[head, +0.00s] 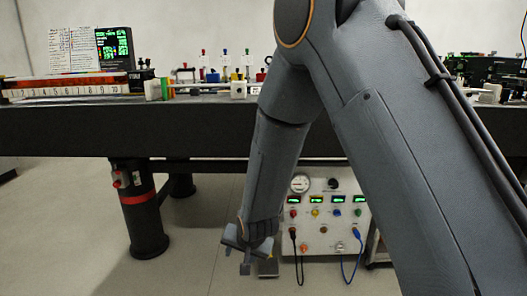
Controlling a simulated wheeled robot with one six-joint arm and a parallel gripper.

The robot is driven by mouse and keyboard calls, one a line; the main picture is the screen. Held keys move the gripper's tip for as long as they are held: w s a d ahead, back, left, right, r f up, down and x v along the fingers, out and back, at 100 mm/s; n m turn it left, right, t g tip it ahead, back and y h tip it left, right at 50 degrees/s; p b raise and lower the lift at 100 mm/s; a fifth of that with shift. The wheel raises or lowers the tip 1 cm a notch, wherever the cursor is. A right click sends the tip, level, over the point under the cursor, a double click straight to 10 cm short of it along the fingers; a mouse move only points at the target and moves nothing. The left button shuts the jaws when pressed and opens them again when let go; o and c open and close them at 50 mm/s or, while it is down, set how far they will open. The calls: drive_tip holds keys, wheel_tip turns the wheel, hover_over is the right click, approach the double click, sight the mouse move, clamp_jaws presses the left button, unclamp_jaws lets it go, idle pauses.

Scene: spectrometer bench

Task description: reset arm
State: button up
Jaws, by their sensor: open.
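My gripper (246,256) is low in the head view, left of the middle, at the lower end of my grey arm. It points down, in front of the bench and below the bench top. Its jaws are open, and I see nothing held between them. The large arm links cross the middle and right of the view and hide part of the bench behind them.
A dark bench (70,130) spans the view, bearing a numbered rack (70,91), a dark display (114,48) and small colored-top items (225,72). A control panel (322,215) with gauge and cables stands behind my gripper. A bench leg (140,210) stands left; floor between is clear.

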drive_tip(key=s+d+r+n+g+h, duration=0.1)
drive_tip(key=s+d+r+n+g, duration=0.2)
drive_tip(key=s, duration=0.7)
drive_tip(key=s+d+r+n+g, duration=0.1)
drive_tip(key=s+r+n, duration=0.3)
drive_tip(key=s, duration=0.7)
drive_tip(key=s+d+r+n+g+h, duration=0.1)
drive_tip(key=s+d+r+n+g, duration=0.3)
drive_tip(key=s, duration=0.6)
drive_tip(key=d+r+m+p, duration=0.2)
drive_tip(key=d+r+p, duration=0.4)
drive_tip(key=r+p, duration=0.3)
drive_tip(key=d+r+m+t+p, duration=0.1)
drive_tip(key=d+r+m+p, duration=0.2)
drive_tip(key=d+r+p, duration=0.3)
drive_tip(key=d+r+m+t+p, duration=0.1)
drive_tip(key=d+r+m+p, duration=0.2)
drive_tip(key=r+p, duration=0.9)
drive_tip(key=d+r, duration=0.1)
drive_tip(key=d, duration=0.2)
drive_tip(key=shift+d+h+p, duration=0.15)
drive_tip(key=shift+h+p, duration=0.15)
drive_tip(key=shift+h, duration=0.1)
